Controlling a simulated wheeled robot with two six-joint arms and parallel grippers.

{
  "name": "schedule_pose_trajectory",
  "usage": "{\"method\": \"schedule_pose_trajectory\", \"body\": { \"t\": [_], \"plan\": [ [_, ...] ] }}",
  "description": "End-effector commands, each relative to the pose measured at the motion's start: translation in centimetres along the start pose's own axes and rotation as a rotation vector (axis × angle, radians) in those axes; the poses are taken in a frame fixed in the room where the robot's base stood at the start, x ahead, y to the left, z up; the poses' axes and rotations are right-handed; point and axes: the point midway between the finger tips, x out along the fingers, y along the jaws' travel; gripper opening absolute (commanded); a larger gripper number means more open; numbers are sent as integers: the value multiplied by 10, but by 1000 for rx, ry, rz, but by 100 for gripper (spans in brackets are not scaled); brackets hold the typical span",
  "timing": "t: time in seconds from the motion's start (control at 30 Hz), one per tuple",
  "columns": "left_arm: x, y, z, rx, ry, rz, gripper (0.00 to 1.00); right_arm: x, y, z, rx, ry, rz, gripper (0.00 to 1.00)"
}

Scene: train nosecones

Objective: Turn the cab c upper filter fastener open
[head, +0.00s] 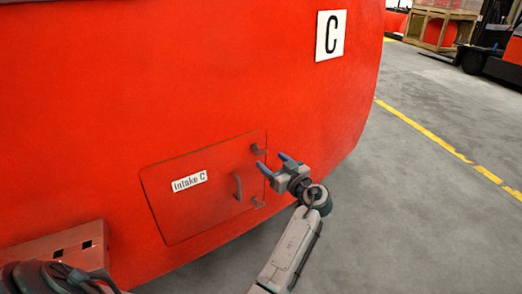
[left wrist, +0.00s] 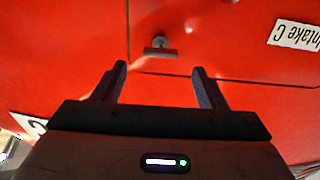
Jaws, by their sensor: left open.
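The upper filter fastener (head: 258,150) is a small grey T-shaped latch at the upper right corner of the red "Intake C" hatch (head: 190,205) on cab C (head: 160,80). In the left wrist view, which is upside down, the fastener (left wrist: 160,48) shows ahead of the fingertips, roughly between them, its crossbar roughly level. My left gripper (head: 273,163) is open and empty, just right of and slightly below the fastener in the head view. It appears apart from the fastener. My right gripper is not in view.
A lower fastener (head: 257,202) and a curved handle (head: 238,187) are on the hatch's right side, close to my left gripper. The cab's rounded edge and open grey floor (head: 430,200) lie to the right. A forklift (head: 490,45) stands far back.

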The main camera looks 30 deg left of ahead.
Motion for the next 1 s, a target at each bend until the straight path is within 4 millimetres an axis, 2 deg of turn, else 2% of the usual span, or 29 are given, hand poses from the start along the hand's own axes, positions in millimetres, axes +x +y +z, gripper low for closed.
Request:
{"method": "schedule_pose_trajectory", "body": {
  "t": [0.1,0.33,0.5,0.77,1.0],
  "plan": [
    [26,0,-4,5,2,-1,65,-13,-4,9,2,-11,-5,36],
    [60,0,-2,5,1,0,65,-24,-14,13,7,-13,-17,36],
    [70,0,0,4,-2,2,65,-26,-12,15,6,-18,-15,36],
    [71,0,1,3,-2,2,65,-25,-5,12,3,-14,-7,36],
    [71,0,1,3,-2,2,21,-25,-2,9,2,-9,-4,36]
  ]
}}
